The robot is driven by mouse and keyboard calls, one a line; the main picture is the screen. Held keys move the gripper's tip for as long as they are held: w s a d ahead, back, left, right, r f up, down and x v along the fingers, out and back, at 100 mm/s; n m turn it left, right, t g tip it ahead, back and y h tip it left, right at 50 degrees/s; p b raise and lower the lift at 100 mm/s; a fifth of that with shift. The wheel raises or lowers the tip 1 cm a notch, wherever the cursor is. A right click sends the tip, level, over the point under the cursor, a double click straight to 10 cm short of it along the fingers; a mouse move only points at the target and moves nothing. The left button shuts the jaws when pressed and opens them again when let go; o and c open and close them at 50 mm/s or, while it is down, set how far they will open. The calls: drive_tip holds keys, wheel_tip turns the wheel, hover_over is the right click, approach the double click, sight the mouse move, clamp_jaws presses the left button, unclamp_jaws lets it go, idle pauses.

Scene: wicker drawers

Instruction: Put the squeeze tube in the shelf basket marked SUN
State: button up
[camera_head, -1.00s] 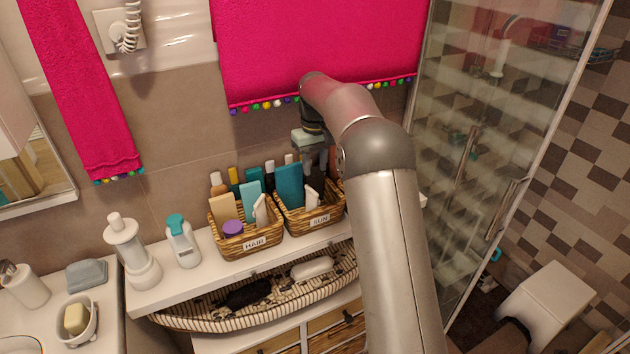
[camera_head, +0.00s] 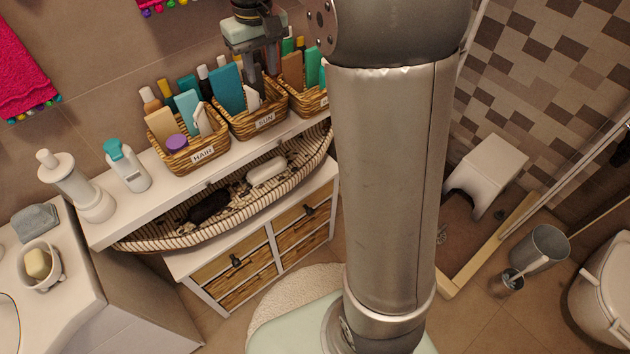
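The basket marked SUN (camera_head: 264,123) is a wicker basket on the white shelf, the middle of three, holding a teal packet, a small white item and dark items. My gripper (camera_head: 262,80) points down over its back right part, with its fingertips among or just behind the contents. I cannot tell whether the fingers are apart or hold something. I cannot pick out the squeeze tube for certain. A white rounded item (camera_head: 267,171) lies in the striped basket below the shelf, and several tube-like items stand in the wicker baskets.
The HAIR basket (camera_head: 196,158) stands left of SUN; another filled basket (camera_head: 308,103) stands right, partly behind my arm. A white pump bottle (camera_head: 80,190) and teal-capped bottle (camera_head: 128,168) stand further left. The long striped basket (camera_head: 150,240) hangs under the shelf, above wicker drawers (camera_head: 245,280).

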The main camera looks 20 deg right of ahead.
drive_tip(key=s+f+m, duration=0.1)
drive_tip(key=s+f, duration=0.4)
drive_tip(key=s, duration=0.8)
drive_tip(key=s+f+m, duration=0.1)
drive_tip(key=s+f, duration=0.3)
drive_tip(key=s, duration=0.9)
drive_tip(key=shift+s+f+t, duration=0.25)
drive_tip(key=shift+f+t, duration=0.05)
drive_tip(key=shift+f, duration=0.1)
